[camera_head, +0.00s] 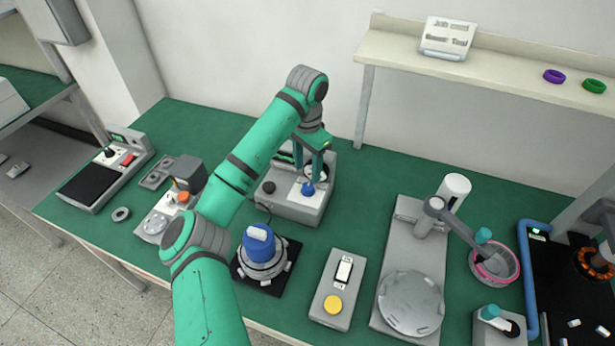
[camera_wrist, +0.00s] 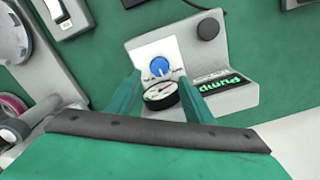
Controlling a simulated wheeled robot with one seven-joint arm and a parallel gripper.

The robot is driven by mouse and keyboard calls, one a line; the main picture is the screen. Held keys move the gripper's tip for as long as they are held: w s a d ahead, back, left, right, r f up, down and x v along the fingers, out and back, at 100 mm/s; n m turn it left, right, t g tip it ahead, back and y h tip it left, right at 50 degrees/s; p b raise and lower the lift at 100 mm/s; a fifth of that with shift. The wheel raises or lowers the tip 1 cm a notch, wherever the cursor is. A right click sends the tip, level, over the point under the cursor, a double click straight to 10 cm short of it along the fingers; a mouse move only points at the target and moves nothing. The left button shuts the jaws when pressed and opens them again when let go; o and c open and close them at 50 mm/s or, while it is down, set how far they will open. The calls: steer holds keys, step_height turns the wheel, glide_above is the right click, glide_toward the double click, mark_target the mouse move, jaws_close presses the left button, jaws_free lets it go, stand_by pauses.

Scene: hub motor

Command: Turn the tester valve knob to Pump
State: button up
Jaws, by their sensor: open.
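The tester (camera_head: 297,207) is a grey box on the green bench, with a blue valve knob (camera_head: 308,189) on a white panel on its front. The wrist view shows the blue knob (camera_wrist: 160,66) on the white panel, with a pointer mark and small labels too fine to read. A round gauge (camera_wrist: 161,95) and a display reading "Pump" (camera_wrist: 212,91) show on the same box. My gripper (camera_head: 318,172) is open and empty, pointing down at the knob. In the wrist view its two fingers lie left and right of the gauge; whether they touch the knob I cannot tell.
A black button (camera_wrist: 208,30) sits on the tester. A blue-topped motor unit (camera_head: 261,252) stands in front of it, and a switch box with a yellow button (camera_head: 333,304) stands to the right. A shelf (camera_head: 480,72) is behind. Bare green bench lies right of the tester.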

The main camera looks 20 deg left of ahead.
steer(key=shift+r, duration=2.05)
steer(key=n+t, duration=0.5)
steer(key=n, duration=0.1)
glide_toward(308, 186)
steer(key=x, duration=0.8)
steer(key=shift+f, duration=0.15)
